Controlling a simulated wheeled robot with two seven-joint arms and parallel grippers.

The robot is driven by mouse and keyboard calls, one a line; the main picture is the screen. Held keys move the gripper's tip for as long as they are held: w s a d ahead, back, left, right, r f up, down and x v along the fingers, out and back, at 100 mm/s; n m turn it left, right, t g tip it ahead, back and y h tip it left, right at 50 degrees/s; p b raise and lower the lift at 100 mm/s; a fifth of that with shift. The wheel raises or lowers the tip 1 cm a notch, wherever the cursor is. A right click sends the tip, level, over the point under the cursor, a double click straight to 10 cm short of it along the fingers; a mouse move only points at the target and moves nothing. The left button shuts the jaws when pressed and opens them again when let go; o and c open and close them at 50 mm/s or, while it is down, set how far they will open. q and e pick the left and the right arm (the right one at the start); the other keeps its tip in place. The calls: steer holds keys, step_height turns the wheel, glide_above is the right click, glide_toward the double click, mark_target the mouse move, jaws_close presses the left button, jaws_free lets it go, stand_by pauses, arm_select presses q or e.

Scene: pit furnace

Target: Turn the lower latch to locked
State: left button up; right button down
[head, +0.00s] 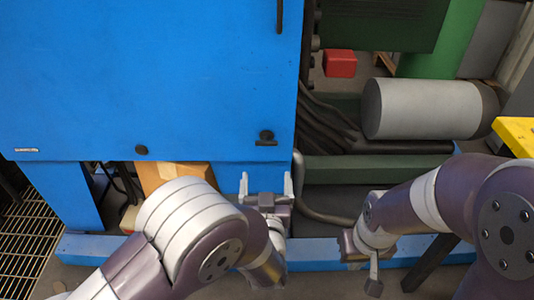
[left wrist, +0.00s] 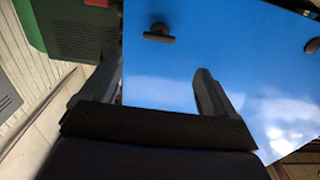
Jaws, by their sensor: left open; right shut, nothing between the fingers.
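The lower latch (head: 266,138) is a small black knob with a short bar, near the bottom right corner of the blue door (head: 150,75). Its bar lies roughly level. The latch also shows in the left wrist view (left wrist: 159,35), beyond the fingers and roughly between their lines. My left gripper (head: 266,184) is open and empty, just below the latch and apart from it; its fingers also show in the left wrist view (left wrist: 155,76). A dark upright handle (head: 279,16) is at the door's upper right edge. My right gripper (head: 373,286) is shut and empty, low on the right.
A round black knob (head: 141,150) sits on the door's lower edge to the left. A grey cylinder (head: 420,108), dark hoses and a red box (head: 340,63) lie right of the door. A blue floor beam (head: 335,250) runs below. A yellow surface (head: 517,135) is at far right.

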mark_target(266, 145)
arm_select(q)
steer(key=w+b, duration=0.3)
steer(key=w, duration=0.8)
steer(key=shift+f+b, duration=0.15)
steer(key=shift+b, duration=0.25)
steer(key=shift+w, duration=0.15)
steer(key=c, duration=1.1)
